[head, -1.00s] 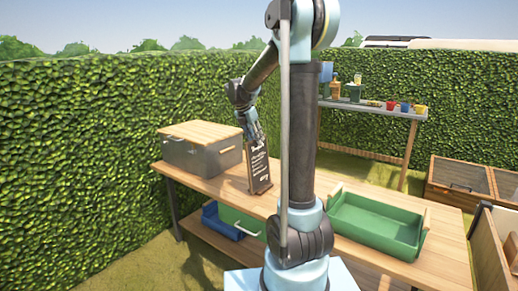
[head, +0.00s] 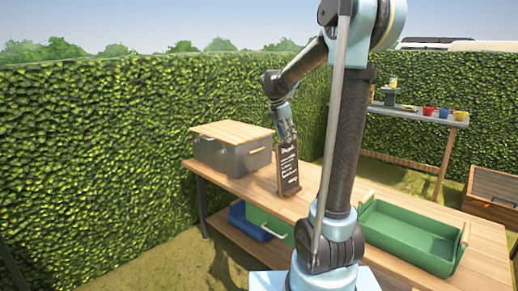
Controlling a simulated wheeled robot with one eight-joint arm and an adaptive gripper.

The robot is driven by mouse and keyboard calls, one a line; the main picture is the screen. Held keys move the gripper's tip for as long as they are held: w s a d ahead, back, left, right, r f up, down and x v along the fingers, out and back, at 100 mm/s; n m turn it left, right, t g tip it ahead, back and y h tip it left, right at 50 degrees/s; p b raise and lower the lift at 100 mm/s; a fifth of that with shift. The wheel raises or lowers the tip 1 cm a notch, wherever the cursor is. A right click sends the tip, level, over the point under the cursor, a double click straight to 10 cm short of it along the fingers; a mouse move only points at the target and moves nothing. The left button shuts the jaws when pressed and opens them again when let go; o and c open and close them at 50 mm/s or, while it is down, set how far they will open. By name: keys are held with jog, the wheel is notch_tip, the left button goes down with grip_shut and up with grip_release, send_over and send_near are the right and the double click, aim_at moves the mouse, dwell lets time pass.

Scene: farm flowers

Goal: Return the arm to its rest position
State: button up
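My arm rises from its base at the lower middle of the head view and bends at the top toward the left. My gripper (head: 286,133) hangs down at the end of the arm, above or behind the top of a small dark sign with white writing (head: 288,170). The sign stands upright on the wooden table (head: 235,186). The gripper is small and partly hidden, so I cannot tell whether its fingers are open or shut, or whether it touches the sign.
A grey box with a wooden lid (head: 232,150) stands on the table's left end. A green tray with wooden handles (head: 408,238) is at the right. Blue and green crates (head: 262,224) sit below. A shelf with pots (head: 440,115) stands behind, before a hedge (head: 90,150).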

jog(key=s+d+f+m+y, duration=0.1)
jog(key=s+f+m, duration=0.4)
jog(key=s+m, duration=0.3)
jog(key=s+d+f+m+y, duration=0.1)
jog(key=s+f+m, duration=0.5)
jog(key=s, duration=1)
jog(key=s+d+f+m+y, duration=0.1)
jog(key=s+f+m, duration=0.5)
jog(key=s+m, duration=0.4)
jog(key=shift+s+y, duration=0.3)
jog(key=shift+s, duration=0.85)
